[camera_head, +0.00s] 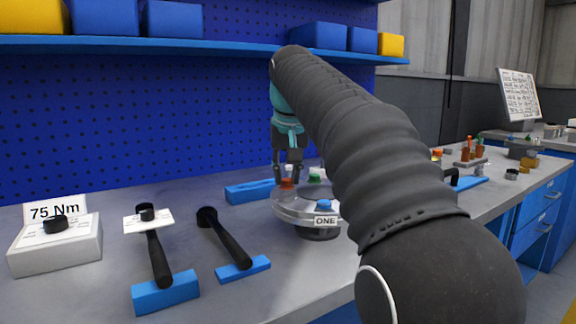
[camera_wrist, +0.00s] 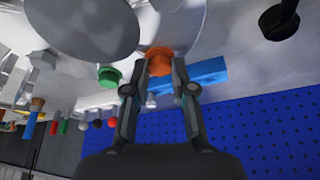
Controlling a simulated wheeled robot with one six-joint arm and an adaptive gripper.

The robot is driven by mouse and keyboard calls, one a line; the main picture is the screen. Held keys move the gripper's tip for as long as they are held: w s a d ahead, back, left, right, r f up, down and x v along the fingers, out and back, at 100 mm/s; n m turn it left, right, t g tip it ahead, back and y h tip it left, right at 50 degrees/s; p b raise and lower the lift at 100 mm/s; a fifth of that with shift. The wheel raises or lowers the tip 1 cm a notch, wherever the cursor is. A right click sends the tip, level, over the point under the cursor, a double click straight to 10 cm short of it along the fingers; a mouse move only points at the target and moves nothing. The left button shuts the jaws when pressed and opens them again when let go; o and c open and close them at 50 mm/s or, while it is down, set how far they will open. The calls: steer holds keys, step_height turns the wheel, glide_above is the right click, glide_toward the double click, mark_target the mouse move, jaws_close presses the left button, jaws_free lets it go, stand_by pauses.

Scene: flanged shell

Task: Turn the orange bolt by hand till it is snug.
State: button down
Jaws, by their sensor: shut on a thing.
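The orange bolt (camera_head: 287,183) sits at the rim of the flanged shell (camera_head: 291,207), a round pale metal piece. My gripper (camera_head: 288,172) reaches down from above and is shut on the orange bolt's head. In the wrist view the orange bolt (camera_wrist: 159,62) shows between the two fingertips of my gripper (camera_wrist: 160,86). A green bolt (camera_head: 314,174) and a blue bolt (camera_head: 324,205) are on the same flange. The green bolt (camera_wrist: 109,77) also shows left of the fingers in the wrist view. The bolt's shank is hidden.
A "ONE" label (camera_head: 325,221) stands at the shell's front. Two black-handled tools (camera_head: 157,258) (camera_head: 229,243) rest on blue blocks to the left, beside a box marked 75 Nm (camera_head: 55,248). A blue holder (camera_head: 248,192) lies behind the shell.

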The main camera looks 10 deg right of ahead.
steer(key=m+p, duration=0.1)
steer(key=m+h+p, duration=0.1)
steer(key=shift+a+r+m, duration=0.2)
steer(key=shift+r+m, duration=0.05)
steer(key=shift+m, duration=0.15)
steer(key=m, duration=0.1)
steer(key=m+h, duration=0.1)
steer(key=shift+w+a+f+m+g+p, duration=0.1)
steer(key=shift+w+m+g+p, duration=0.05)
steer(key=shift+m+g+p, duration=0.2)
steer(key=m+g+h, duration=0.1)
steer(key=m, duration=0.2)
steer(key=shift+w+m, duration=0.1)
steer(key=shift+m, duration=0.15)
steer(key=shift+w+a+m+g+h, duration=0.1)
steer(key=shift+m+g+h, duration=0.4)
steer(key=shift+m, duration=1.4)
steer(key=c, duration=1)
jaws_free()
steer(key=shift+o, duration=0.2)
